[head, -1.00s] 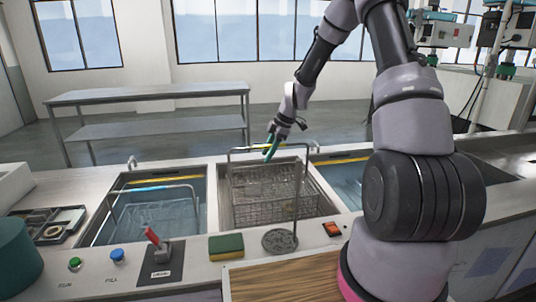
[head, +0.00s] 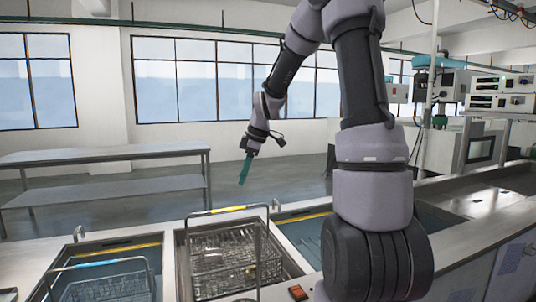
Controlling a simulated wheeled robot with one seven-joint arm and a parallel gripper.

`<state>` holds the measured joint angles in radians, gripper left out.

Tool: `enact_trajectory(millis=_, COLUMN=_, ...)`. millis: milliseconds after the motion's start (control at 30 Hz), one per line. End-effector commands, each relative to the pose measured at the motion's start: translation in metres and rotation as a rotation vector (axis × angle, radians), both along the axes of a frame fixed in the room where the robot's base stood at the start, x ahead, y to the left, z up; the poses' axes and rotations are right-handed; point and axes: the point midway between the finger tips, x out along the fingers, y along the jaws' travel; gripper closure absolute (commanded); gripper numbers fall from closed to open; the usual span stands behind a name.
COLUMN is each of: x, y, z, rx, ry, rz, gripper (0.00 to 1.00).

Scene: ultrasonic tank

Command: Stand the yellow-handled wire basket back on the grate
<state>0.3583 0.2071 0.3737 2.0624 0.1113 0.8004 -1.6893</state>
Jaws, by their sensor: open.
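The wire basket with the yellow handle (head: 232,209) is in the middle steel well, its handle standing up above the rim. Its mesh body (head: 225,258) looks roughly level, but the grate under it is hidden by the mesh, so I cannot tell how it rests. My gripper (head: 244,172) has teal fingers and hangs above and behind the handle in the picture, apart from it and empty. The finger gap is hard to see from this side.
A blue-handled wire basket (head: 110,287) is in the left tank. A water-filled tank (head: 306,232) lies right of the middle well, partly behind my arm. A steel table (head: 100,155) stands beyond the counter. A red switch (head: 298,292) sits at the front.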

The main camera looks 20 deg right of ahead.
Motion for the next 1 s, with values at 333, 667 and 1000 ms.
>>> enact_trajectory(millis=333, x=-0.123, y=-0.002, z=0.106, rx=0.12, ry=-0.02, rz=-0.771, gripper=0.53)
enact_trajectory(millis=667, x=-0.226, y=-0.01, z=0.142, rx=0.472, ry=0.016, rz=-1.352, gripper=0.53)
enact_trajectory(millis=1000, x=-0.248, y=-0.012, z=0.142, rx=0.576, ry=0.055, rz=-1.482, gripper=0.53)
